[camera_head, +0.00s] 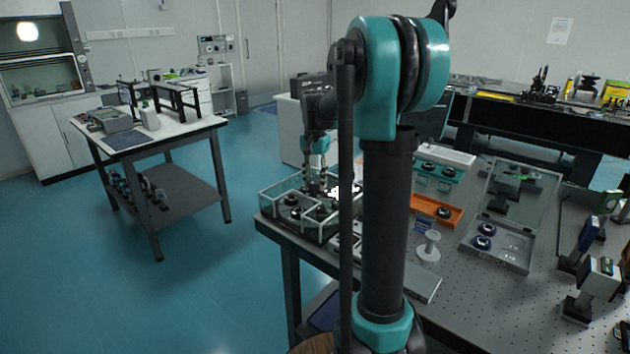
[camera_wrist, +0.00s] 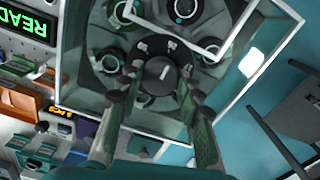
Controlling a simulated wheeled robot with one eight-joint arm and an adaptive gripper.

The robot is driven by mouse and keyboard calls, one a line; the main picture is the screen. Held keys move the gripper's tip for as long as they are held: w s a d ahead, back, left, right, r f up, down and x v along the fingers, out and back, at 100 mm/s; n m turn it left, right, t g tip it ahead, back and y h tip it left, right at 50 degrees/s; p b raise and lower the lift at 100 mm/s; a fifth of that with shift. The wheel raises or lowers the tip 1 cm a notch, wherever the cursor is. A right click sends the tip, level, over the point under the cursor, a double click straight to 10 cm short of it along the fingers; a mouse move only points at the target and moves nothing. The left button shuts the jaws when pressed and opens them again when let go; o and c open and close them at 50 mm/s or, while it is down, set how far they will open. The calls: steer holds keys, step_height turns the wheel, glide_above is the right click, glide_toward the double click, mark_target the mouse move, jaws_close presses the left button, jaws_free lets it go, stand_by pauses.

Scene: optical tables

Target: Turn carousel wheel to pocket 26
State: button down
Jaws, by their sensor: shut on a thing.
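The carousel sits in a clear-walled box at the near left corner of the optical table; its glass wall (camera_head: 282,188) shows in the head view. In the wrist view the dark wheel carries several round black-rimmed pockets (camera_wrist: 183,10) around a black central knob (camera_wrist: 164,74) with a white line mark. My gripper (camera_wrist: 161,80) reaches down into the box, one finger on each side of the knob, shut on it. In the head view my gripper (camera_head: 317,184) is small and partly merges with the wheel. Small white labels beside the knob are too blurred to read.
A green lit display (camera_wrist: 27,24) stands beside the box. An orange tray (camera_head: 436,209), a white spool (camera_head: 428,246) and an open clear-lidded case (camera_head: 497,248) lie on the table to the right. The box walls stand close around my gripper.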

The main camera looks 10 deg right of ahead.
steer(key=c, duration=1)
jaws_free()
steer(key=shift+r, duration=0.1)
step_height(320, 180, up, 12)
steer(key=shift+f, duration=0.1)
steer(key=shift+s, duration=0.1)
